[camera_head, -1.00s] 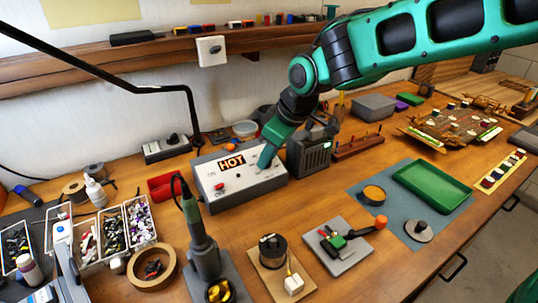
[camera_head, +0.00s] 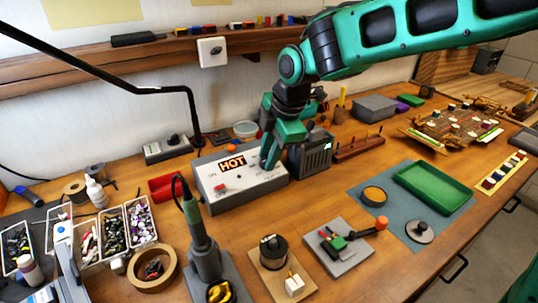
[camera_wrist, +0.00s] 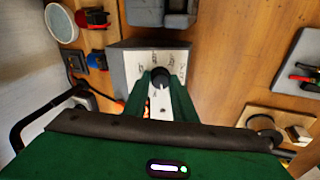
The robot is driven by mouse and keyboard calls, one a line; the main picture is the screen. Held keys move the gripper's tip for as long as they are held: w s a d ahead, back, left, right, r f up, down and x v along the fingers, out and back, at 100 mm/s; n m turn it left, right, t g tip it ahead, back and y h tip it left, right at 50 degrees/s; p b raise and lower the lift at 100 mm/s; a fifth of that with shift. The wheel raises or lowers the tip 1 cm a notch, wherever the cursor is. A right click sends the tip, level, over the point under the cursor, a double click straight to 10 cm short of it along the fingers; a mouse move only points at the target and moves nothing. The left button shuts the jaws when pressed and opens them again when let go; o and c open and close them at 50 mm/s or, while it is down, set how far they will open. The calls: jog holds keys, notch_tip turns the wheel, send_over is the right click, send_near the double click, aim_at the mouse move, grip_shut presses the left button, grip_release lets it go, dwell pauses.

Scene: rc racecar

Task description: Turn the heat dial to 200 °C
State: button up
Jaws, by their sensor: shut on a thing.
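The white-faced station box (camera_head: 240,183) with a lit orange HOT sign (camera_head: 231,163) stands on the bench toward the wall. Its red switch (camera_head: 220,188) is at the front left of the top face. The black heat dial (camera_wrist: 160,76) is on the panel, with small printed marks around it that are too blurred to read. My gripper (camera_head: 267,165) is at the right end of the panel, pointing down, and hides the dial in the head view. In the wrist view my gripper (camera_wrist: 161,80) has its green fingers on either side of the dial, shut on it.
A dark ribbed unit (camera_head: 311,153) stands close to the right of the box. A soldering iron (camera_head: 192,215) in its stand is in front, and a red bin (camera_head: 166,187) is at the left.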

jog(key=n, duration=0.5)
jog(key=shift+w+d+h, duration=0.15)
jog(key=shift+w+h, duration=0.05)
jog(key=shift+h, duration=0.2)
dwell(0.3)
jog(key=o, duration=1)
jog(key=shift+o, duration=0.2)
jog(key=shift+n, duration=0.3)
jog(key=shift+s, duration=0.1)
jog(key=v, duration=1)
jog(key=shift+r, duration=0.4)
